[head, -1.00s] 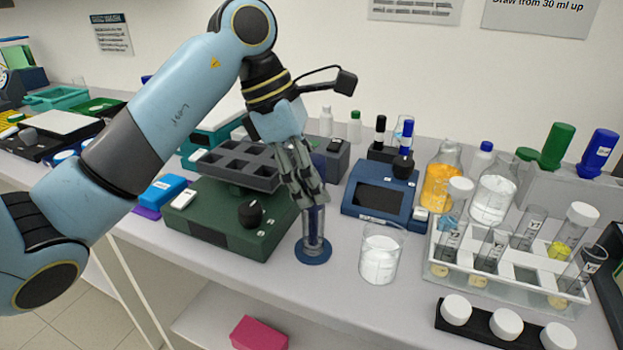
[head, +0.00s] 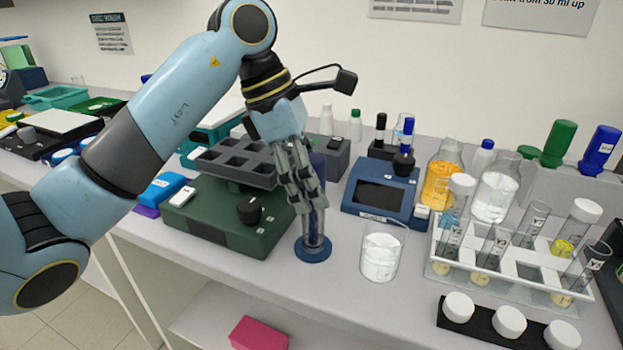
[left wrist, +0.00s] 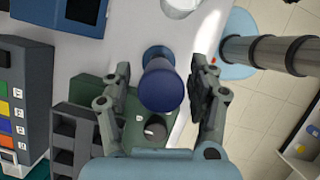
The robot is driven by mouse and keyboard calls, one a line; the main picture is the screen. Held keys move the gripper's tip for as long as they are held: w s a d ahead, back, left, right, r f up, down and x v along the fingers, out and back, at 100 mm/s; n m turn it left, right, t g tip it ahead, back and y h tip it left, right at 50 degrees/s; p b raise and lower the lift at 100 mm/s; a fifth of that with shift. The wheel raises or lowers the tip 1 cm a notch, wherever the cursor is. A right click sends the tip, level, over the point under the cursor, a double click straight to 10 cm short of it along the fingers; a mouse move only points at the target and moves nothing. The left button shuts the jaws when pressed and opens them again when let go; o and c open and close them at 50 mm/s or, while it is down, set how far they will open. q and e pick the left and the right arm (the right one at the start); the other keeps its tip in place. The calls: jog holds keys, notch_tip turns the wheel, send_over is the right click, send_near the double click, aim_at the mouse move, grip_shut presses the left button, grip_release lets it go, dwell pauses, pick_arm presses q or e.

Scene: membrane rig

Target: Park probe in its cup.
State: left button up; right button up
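In the head view my left gripper (head: 303,195) hides part of the probe's middle. My right gripper is not in view.
A green device (head: 228,220) with a grey rack (head: 240,165) stands left of the cup. A beaker of white contents (head: 381,255) stands close on the right, and a blue meter (head: 380,190) behind it. A white tube rack (head: 520,268) is farther right. The bench's front edge is near.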

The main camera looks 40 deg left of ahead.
pick_arm(q)
jog(key=shift+r, duration=0.15)
jog(key=v, duration=1.1)
jog(key=shift+a+r, duration=0.25)
jog(key=shift+r, duration=0.05)
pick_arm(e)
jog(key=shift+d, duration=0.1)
pick_arm(q)
jog(key=shift+s, duration=0.1)
